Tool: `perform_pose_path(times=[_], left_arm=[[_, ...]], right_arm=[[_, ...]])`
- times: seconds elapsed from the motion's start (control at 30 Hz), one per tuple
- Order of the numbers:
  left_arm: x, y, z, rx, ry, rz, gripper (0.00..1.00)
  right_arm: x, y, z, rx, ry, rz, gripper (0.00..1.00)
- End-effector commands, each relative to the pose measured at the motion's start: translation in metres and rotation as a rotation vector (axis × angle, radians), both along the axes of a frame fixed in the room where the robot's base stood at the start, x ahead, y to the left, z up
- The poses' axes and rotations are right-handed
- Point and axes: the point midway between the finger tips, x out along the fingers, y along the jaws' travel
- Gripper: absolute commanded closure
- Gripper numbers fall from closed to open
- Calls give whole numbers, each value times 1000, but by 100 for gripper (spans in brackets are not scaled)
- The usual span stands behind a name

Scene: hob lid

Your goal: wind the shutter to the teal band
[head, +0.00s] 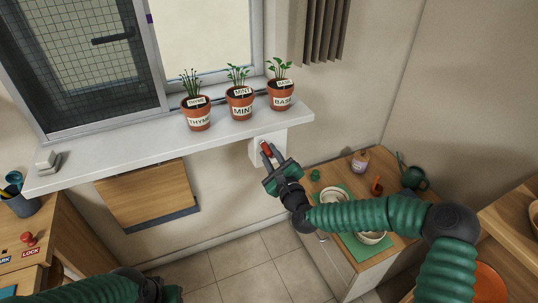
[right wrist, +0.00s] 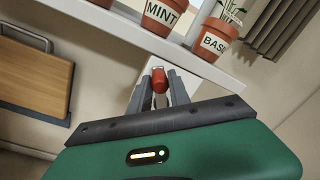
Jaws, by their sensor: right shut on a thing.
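A red knob (head: 266,149) sits on a white box (head: 258,151) on the wall, just under the right end of the window sill. My right gripper (head: 268,157) is shut on this red knob. In the right wrist view the knob (right wrist: 159,80) shows upright between the two grey fingers. A window pane with a dark grid (head: 75,60) fills the upper left, with a small purple mark (head: 149,18) on its frame. I cannot make out a teal band. My left gripper (head: 172,293) is at the bottom edge, its fingers out of sight.
Potted thyme (head: 198,116), mint (head: 240,103) and basil (head: 282,95) stand on the white sill (head: 130,142), close above my right gripper. A wooden flap (head: 147,192) is on the wall below. A cluttered counter (head: 335,165) lies under my right arm.

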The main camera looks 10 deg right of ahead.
Motion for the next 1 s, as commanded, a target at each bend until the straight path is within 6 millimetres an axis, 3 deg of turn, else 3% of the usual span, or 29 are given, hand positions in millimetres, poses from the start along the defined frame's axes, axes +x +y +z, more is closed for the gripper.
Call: perform_pose_path(times=[0.2, 0.23, 0.37, 0.77, 0.87, 1.0], left_arm=[[0, 0, 0, 0, 0, 0, 66], [0, 0, 0, 0, 0, 0, 66], [0, 0, 0, 0, 0, 0, 66], [0, 0, 1, 0, 0, 0, 66], [0, 0, 4, 0, 0, 0, 66], [0, 0, 9, 0, 0, 0, 66]], right_arm=[[0, -3, -4, 0, 7, -6, 100], [0, -3, -4, 0, 7, -6, 74], [0, -2, -3, -1, 6, -4, 57], [-8, -3, -1, 0, 2, -2, 56], [-27, -8, -1, -1, 4, -2, 56], [-66, -17, -3, -1, 5, -2, 56]])
